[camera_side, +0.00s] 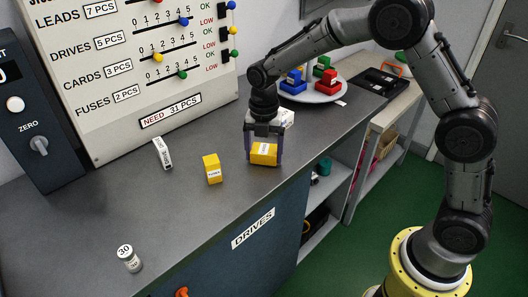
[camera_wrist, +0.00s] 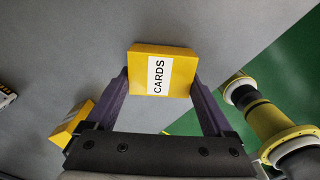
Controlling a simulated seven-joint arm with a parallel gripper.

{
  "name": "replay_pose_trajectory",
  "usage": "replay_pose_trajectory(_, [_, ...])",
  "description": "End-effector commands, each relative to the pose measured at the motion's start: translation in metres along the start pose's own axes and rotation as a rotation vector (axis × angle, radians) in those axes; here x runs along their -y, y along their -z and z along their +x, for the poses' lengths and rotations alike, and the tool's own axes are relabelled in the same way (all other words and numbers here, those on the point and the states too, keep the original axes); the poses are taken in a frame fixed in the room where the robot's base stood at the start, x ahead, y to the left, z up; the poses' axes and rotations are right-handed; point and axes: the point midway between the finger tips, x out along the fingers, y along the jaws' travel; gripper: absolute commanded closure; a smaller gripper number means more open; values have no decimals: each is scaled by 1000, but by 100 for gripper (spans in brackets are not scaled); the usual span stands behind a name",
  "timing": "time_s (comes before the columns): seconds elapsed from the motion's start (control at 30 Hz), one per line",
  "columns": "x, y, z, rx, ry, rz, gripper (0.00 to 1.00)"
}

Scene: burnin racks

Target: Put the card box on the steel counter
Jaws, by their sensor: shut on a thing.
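The card box (camera_side: 264,154) is yellow with a white label, and the label reads CARDS in the wrist view (camera_wrist: 160,62). My gripper (camera_side: 264,150) points down and is shut on the card box, with one finger on each side of it; the fingers also show in the wrist view (camera_wrist: 160,90). The box is at or just above the grey steel counter (camera_side: 120,215); I cannot tell if it touches. A second yellow box (camera_side: 212,169) with a small white label stands on the counter to the left, and its corner shows in the wrist view (camera_wrist: 72,124).
A white labelled piece (camera_side: 162,153) and a white cylinder marked 30 (camera_side: 127,258) stand on the counter. A plate (camera_side: 315,97) with coloured blocks is at the back right. A count board (camera_side: 130,60) stands behind. The counter between the cylinder and yellow boxes is clear.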

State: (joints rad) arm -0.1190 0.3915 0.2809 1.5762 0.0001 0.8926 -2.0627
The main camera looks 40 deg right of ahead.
Motion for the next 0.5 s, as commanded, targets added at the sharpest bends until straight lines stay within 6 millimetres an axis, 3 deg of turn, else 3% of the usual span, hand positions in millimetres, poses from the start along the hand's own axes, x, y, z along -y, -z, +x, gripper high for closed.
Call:
replay_pose_trajectory(0.3, [0, 0, 5, 0, -1, 0, 71])
replay_pose_trajectory(0.33, [0, 0, 5, 0, -1, 0, 10])
replay_pose_trajectory(0.4, [0, 0, 5, 0, 0, 0, 0])
replay_pose_trajectory(0.5, [0, 0, 5, 0, 0, 0, 0])
